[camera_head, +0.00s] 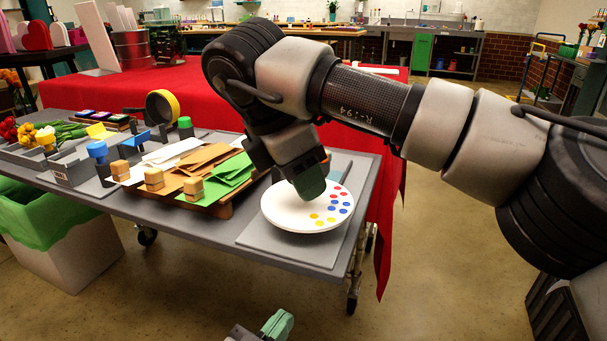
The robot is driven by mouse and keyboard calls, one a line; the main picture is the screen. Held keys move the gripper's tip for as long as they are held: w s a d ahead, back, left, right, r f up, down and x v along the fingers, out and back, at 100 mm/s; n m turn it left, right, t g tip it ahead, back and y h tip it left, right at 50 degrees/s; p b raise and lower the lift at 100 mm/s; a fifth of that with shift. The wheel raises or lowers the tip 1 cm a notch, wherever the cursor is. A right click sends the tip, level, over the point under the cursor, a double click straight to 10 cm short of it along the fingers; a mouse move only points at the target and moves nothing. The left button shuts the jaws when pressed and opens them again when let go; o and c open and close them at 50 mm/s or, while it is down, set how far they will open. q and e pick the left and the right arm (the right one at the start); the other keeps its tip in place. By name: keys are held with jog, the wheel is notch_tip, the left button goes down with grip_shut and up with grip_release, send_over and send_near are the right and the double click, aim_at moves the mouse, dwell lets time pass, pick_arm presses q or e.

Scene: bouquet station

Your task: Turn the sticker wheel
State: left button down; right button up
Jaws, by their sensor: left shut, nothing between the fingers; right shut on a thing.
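The sticker wheel (283,215) is a round white disc with red, blue and yellow dots. It lies on a grey board at the right end of the grey table. My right gripper (310,190) points down over the back part of the wheel, with its greenish fingers at the disc. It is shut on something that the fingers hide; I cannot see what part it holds. My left gripper (277,324) is at the bottom edge of the view, below and in front of the table. It is shut and empty.
Brown and green paper sheets (232,170) and wooden stamps (194,188) lie left of the wheel. A tape roll (162,107) stands behind them. A bin with a green liner (40,215) stands at the left. A red-covered table (215,100) is behind. The floor in front is clear.

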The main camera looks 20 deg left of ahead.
jog(key=shift+r, duration=0.1)
dwell(0.3)
jog(key=o, duration=0.6)
